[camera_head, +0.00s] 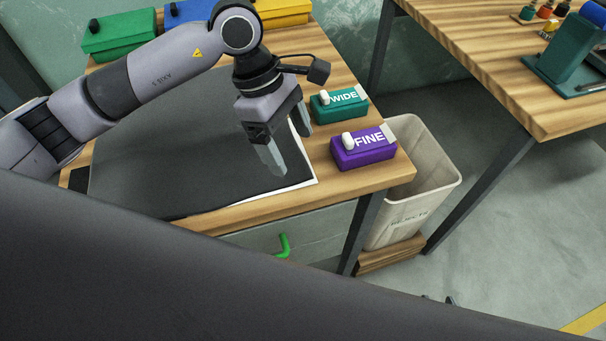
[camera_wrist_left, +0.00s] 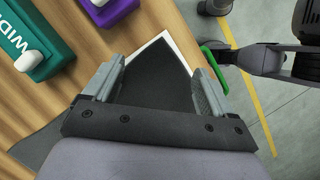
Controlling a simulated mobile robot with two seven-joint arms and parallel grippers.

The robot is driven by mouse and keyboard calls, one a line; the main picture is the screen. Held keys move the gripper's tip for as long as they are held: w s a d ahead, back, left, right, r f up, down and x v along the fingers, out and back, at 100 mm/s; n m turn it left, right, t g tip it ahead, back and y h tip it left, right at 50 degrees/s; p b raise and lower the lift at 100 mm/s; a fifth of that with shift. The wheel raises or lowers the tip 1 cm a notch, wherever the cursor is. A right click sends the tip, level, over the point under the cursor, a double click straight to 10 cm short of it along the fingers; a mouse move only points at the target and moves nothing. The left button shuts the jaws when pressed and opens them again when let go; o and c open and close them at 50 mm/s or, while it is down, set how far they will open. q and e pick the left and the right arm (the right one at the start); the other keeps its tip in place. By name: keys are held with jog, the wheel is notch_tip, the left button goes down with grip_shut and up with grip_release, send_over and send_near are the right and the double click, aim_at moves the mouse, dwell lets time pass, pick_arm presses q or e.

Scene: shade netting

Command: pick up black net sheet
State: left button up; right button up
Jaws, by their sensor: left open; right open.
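The black net sheet (camera_head: 165,140) lies flat on the wooden table in the head view. A white sheet (camera_head: 305,179) shows from under its right edge and near right corner. My left gripper (camera_head: 287,143) is open, pointing down over the right part of the black sheet near that edge. In the left wrist view, a corner of the black sheet (camera_wrist_left: 160,78) shows between the two spread fingers (camera_wrist_left: 155,82), with a white strip along its edge. Nothing is held. The gap between fingertips and sheet is hard to judge. I cannot make out my right gripper.
A teal "WIDE" box (camera_head: 338,104) and a purple "FINE" box (camera_head: 363,148) stand right of the sheet. Green (camera_head: 118,36), blue and yellow boxes line the back. A pale bin (camera_head: 418,185) stands beside the table. A green handle (camera_head: 283,246) sticks out from the drawer below.

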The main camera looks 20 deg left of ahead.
aim_at(303, 174)
pick_arm(q)
jog(key=b+x, duration=0.3)
jog(key=x, duration=0.1)
jog(key=shift+f, duration=0.25)
grip_shut()
notch_tip(303, 174, up, 12)
jog(key=p, duration=0.6)
jog(key=shift+r, duration=0.1)
